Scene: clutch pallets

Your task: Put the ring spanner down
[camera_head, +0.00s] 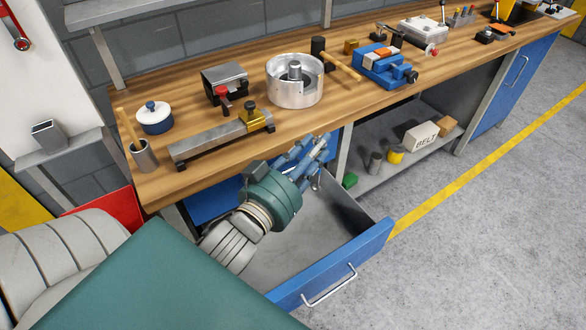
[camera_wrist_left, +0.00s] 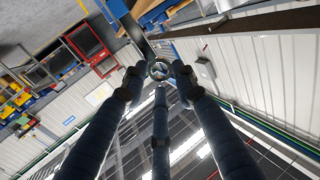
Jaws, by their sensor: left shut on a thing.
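My left gripper (camera_head: 318,152) reaches over the open drawer (camera_head: 357,281), beside the front edge of the workbench. Its fingers are closed together on the ring spanner. In the left wrist view the round metal end of the spanner (camera_wrist_left: 158,69) shows between the fingertips (camera_wrist_left: 157,80). In the head view only a small shiny piece of the spanner (camera_head: 316,181) shows under the fingers; most of it is hidden. The visible part of the drawer floor is grey and bare. My right gripper is not in view.
The floor at right is clear.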

